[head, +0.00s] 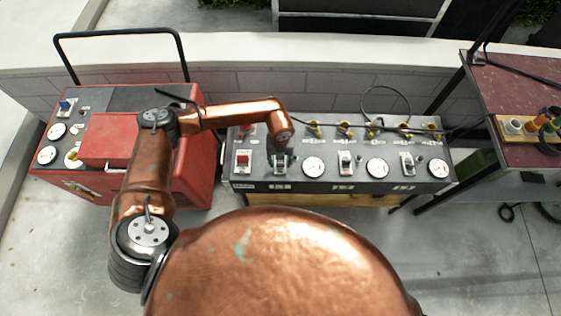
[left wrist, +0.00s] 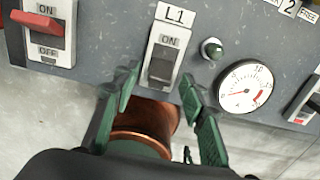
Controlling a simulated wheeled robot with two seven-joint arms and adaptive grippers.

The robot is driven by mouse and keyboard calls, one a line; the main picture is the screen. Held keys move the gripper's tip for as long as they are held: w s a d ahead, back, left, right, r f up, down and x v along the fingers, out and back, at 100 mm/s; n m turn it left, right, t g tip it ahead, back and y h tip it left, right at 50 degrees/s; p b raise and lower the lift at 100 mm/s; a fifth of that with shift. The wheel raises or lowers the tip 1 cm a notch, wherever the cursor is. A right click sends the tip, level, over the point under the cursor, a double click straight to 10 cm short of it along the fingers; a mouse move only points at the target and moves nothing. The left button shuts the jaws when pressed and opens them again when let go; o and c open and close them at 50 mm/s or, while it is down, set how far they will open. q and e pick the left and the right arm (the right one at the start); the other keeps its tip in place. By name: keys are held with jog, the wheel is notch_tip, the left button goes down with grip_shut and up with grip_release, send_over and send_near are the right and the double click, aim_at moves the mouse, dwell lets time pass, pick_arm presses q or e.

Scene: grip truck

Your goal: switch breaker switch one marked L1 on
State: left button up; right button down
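The breaker switch marked L1 (left wrist: 163,52) is a dark lever in a white plate on the grey panel. The word ON shows above the lever, and the lever sits at the lower part of its plate. My left gripper (left wrist: 159,84) has its two green fingers apart, one on each side of the switch's lower end, with nothing held between them. I cannot tell whether a finger touches the plate. In the head view my left gripper (head: 280,162) is over the panel's left part and hides most of the L1 switch. My right gripper is not in view.
A red switch (left wrist: 38,24) is left of L1; a small green indicator (left wrist: 211,48) and a round gauge (left wrist: 245,86) are to its right. More switches and yellow connectors fill the grey panel (head: 440,165). A red machine (head: 110,140) stands left, a table (head: 510,90) right.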

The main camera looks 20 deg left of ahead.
pick_arm(q)
jog(key=shift+f, duration=0.1)
jog(key=shift+c, duration=0.3)
grip_shut()
